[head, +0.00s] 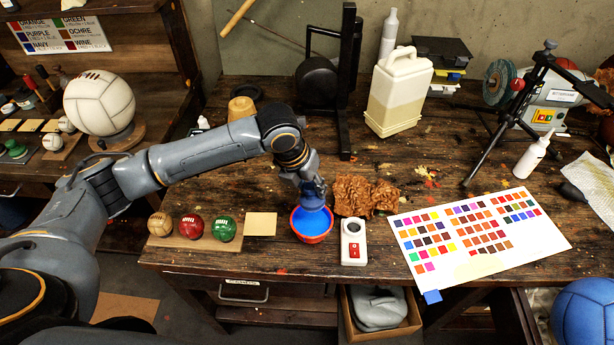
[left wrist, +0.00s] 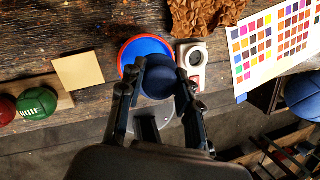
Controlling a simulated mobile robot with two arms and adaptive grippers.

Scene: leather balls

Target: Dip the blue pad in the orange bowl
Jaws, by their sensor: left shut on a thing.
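The orange bowl (head: 312,238) stands near the front edge of the workbench, with an orange-red rim and bright blue liquid inside. In the left wrist view the bowl (left wrist: 124,54) shows just beyond my fingertips. My left gripper (head: 312,188) is over the bowl, pointing down, shut on the dark blue pad (head: 312,203). In the left wrist view the round pad (left wrist: 158,84) sits between the fingers and covers part of the bowl. I cannot tell whether the pad's underside touches the blue liquid. My right gripper is not in view.
A white device with a red button (head: 353,243) stands close right of the bowl, and a crumpled brown cloth (head: 365,195) behind it. A beige square (head: 261,224) and a wooden rack (head: 180,243) with three small balls are to the left. A color chart (head: 475,240) lies right.

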